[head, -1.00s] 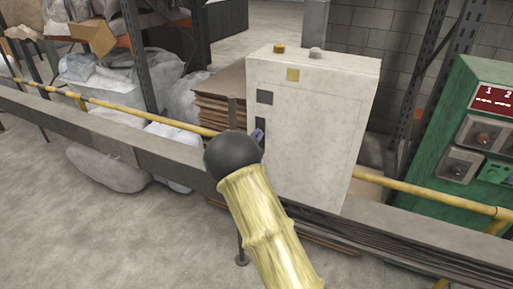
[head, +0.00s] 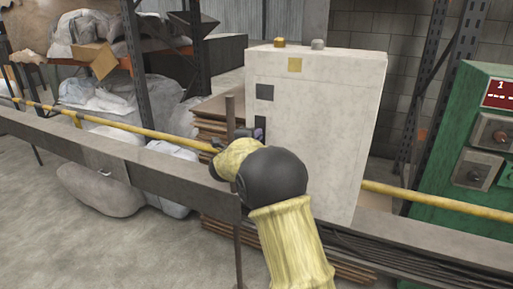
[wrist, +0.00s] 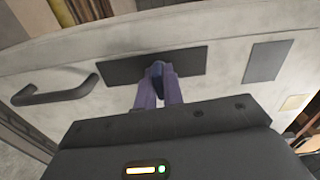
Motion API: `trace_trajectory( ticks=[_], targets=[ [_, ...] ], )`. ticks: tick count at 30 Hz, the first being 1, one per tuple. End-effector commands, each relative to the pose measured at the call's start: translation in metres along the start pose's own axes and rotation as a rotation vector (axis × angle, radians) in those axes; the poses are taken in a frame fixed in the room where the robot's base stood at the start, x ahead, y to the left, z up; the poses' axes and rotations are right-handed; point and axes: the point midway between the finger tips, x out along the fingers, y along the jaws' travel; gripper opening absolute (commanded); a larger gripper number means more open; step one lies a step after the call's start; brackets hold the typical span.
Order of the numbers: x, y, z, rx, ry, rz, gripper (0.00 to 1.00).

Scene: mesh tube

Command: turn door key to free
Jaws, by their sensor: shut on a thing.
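A small dark blue key (wrist: 157,70) stands at the plate's middle. My gripper (wrist: 158,90) has purple fingers, shut on the key from both sides. The fingers hide part of the key, so its exact turn is hard to tell. In the head view my arm hides most of the gripper; only a bit of purple shows beside the door's dark plate (head: 260,124).
A dark bar handle (wrist: 55,97) sits left of the plate in the wrist view, and a grey square panel (wrist: 266,61) right of it. A green machine (head: 470,150) stands at right.

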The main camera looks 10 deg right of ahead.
Motion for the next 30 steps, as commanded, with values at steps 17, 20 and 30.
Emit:
trace_trajectory(
  ticks=[17,20,30],
  targets=[
    [0.0007,0.0014,-0.001,0.09,0.003,0.003,0.0],
    [0.0007,0.0015,-0.001,0.09,0.003,0.003,0.0],
    [0.0004,0.0011,-0.0004,0.089,0.001,0.002,0.31]
  ],
)
